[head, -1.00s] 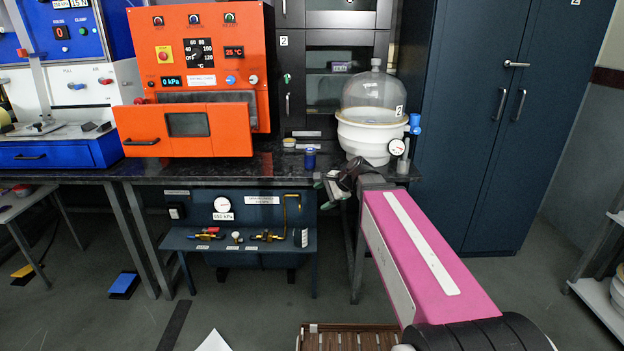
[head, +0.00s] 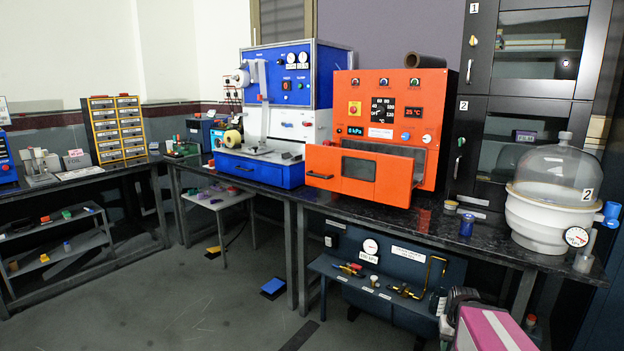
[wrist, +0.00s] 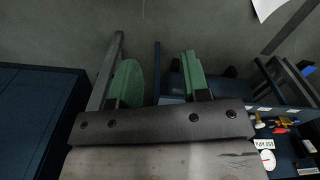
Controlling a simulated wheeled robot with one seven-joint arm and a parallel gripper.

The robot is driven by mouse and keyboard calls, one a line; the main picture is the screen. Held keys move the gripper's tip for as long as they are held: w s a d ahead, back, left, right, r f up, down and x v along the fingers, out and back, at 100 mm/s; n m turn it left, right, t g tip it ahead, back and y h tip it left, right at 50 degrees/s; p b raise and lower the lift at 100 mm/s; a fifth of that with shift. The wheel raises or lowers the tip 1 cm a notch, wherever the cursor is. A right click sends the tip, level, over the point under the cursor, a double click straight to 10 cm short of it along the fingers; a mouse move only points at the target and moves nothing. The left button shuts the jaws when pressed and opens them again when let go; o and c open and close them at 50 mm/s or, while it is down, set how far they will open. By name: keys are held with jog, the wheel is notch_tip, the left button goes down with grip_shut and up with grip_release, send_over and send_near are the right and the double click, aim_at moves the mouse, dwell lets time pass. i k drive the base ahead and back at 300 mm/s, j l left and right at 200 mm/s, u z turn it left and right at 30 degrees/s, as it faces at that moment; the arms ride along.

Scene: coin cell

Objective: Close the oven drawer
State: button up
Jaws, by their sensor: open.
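The orange oven (head: 425,90) stands on the dark bench in the head view. Its orange drawer (head: 390,178) sticks out toward the front, with a dark window in its face and a dark handle (head: 319,176) at the left. A dark gap shows behind the drawer front. My gripper (wrist: 160,82) is open in the wrist view, its two green-padded fingers apart with nothing between them. The wrist view looks down past the fingers at the floor. In the head view my pink arm is at the bottom right, below the bench top and well away from the drawer.
A blue machine (head: 285,110) stands left of the oven. Below the bench is a valve panel (head: 385,280). Open floor (head: 200,300) lies at the front left.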

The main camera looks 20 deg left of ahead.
aim_at(387, 178)
jog(key=i+l+u, duration=0.1)
jog(key=u, duration=0.3)
jog(key=i+l+u, duration=0.15)
jog(key=u, duration=0.25)
jog(key=i+l+u, duration=0.25)
jog(key=u, duration=0.2)
jog(key=i+l, duration=0.25)
jog(key=l, duration=0.2)
